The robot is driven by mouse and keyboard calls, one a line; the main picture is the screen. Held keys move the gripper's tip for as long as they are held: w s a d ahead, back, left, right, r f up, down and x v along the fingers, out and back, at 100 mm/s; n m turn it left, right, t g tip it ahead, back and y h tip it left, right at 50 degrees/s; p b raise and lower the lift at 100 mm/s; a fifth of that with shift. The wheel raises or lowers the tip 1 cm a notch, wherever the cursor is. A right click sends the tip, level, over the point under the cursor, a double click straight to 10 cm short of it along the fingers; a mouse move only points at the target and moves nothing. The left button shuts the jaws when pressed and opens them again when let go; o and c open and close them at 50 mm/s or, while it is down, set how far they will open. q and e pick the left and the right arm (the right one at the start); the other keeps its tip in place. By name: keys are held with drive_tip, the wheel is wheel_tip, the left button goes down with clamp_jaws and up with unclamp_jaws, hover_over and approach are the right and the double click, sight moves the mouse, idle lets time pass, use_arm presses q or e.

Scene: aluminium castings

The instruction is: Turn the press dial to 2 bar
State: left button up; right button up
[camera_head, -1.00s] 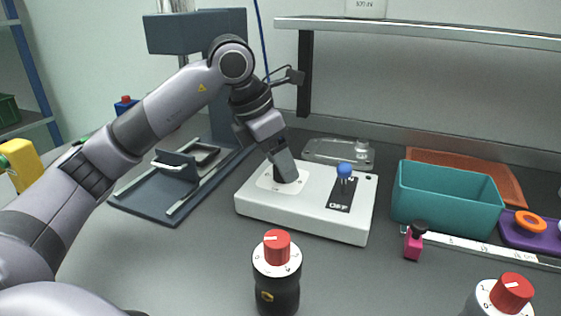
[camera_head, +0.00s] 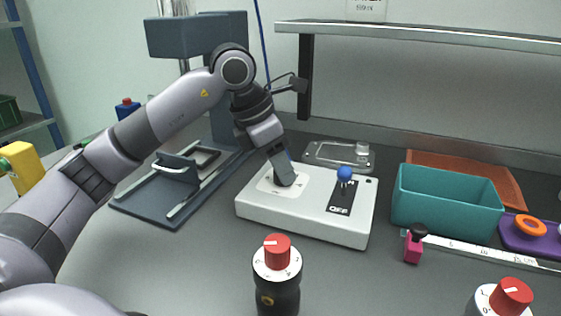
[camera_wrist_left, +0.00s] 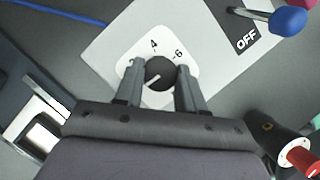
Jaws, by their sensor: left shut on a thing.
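The press dial (camera_wrist_left: 160,73) is a round black knob on a white scale plate (camera_wrist_left: 184,46) in the left wrist view. Its white pointer line points to the lower left in that view. My left gripper (camera_wrist_left: 158,84) is shut on the dial, one finger on each side. In the head view my left gripper (camera_head: 284,178) comes down onto the white control box (camera_head: 300,225) and hides the dial. My right gripper is not in view.
A blue-knobbed lever (camera_head: 344,175) stands on the box beside the dial, by an OFF label. The blue-grey press (camera_head: 195,36) stands behind left. Two red-topped black knobs (camera_head: 277,270) stand in front. A teal bin (camera_head: 445,205) is to the right.

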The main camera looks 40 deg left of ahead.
use_arm(q)
drive_tip(key=m+p, duration=0.1)
drive_tip(key=m, duration=0.1)
drive_tip(key=m+g+h+p, duration=0.1)
drive_tip(key=m, duration=0.2)
drive_tip(key=shift+w+a+r+g, duration=0.1)
drive_tip(key=shift+w+r+g, duration=0.1)
drive_tip(key=shift+g, duration=0.1)
drive_tip(key=shift+m+g+h+p, duration=0.35)
drive_tip(key=shift+m+p, duration=0.3)
drive_tip(key=shift+m, duration=0.25)
drive_tip(key=shift+m+g+p, duration=0.35)
drive_tip(key=shift+m+p, duration=0.05)
drive_tip(key=shift+m, duration=0.7)
drive_tip(key=shift+w+f+m, duration=0.1)
drive_tip(key=shift+m, duration=0.6)
drive_tip(key=shift+g+p, duration=0.3)
drive_tip(key=shift+m, duration=0.3)
drive_tip(key=o, duration=1)
drive_tip(key=shift+o, duration=0.2)
